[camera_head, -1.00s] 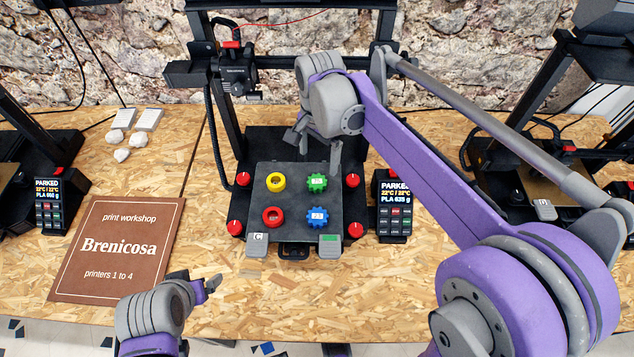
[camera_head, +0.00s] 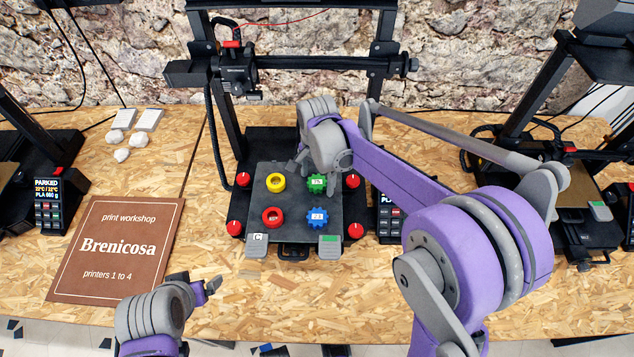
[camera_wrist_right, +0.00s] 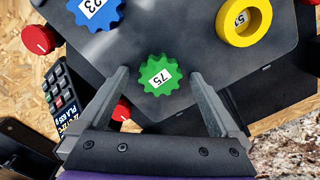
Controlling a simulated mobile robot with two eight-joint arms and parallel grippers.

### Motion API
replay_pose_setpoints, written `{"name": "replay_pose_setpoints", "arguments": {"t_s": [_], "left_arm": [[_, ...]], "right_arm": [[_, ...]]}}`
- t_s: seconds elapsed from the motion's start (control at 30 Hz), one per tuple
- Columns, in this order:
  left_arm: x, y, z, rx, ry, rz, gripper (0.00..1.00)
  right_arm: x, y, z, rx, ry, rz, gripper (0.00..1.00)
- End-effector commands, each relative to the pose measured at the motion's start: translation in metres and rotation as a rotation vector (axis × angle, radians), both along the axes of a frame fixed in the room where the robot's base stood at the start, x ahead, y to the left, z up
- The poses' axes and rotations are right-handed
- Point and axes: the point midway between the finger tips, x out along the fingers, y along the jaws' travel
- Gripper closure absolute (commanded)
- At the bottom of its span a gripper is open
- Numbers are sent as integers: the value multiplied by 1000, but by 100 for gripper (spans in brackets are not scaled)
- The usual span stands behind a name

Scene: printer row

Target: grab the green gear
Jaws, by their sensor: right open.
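The green gear (camera_head: 316,184) lies on the dark print bed (camera_head: 296,230) at its back right corner, and my right gripper partly covers it in the head view. In the right wrist view, the green gear (camera_wrist_right: 159,76), labelled 75, is between the tips of my open right gripper (camera_wrist_right: 157,82), with clear space on both sides. My right gripper (camera_head: 317,170) is low over the bed's back right. I cannot tell the exact height of its fingertips. My left gripper (camera_head: 211,285) is at the table's front, left of the bed; its jaw opening is unclear.
A blue gear (camera_head: 317,217) is in front of the green one. A yellow ring (camera_head: 276,182) and a red ring (camera_head: 272,217) are on the bed's left side. Red knobs (camera_head: 352,181) stand at the bed corners. The printer display (camera_head: 390,216) is close on the right.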

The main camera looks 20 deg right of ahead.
Motion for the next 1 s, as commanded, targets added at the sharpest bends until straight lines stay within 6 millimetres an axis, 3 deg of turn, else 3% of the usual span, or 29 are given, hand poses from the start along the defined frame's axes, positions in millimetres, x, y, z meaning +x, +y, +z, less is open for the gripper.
{"name": "replay_pose_setpoints", "arguments": {"t_s": [0.17, 0.67, 0.87, 1.0], "left_arm": [[0, 0, 0, 0, 0, 0, 9], [0, 0, 0, 0, 0, 0, 9], [0, 0, 0, 0, 0, 0, 9], [0, 0, 1, 0, -1, 0, 9]], "right_arm": [[0, 0, 0, 0, 0, 0, 1], [0, 0, 0, 0, 0, 0, 89], [0, 0, 1, 0, 0, 1, 89], [0, 0, 12, 0, 0, 1, 89]]}}
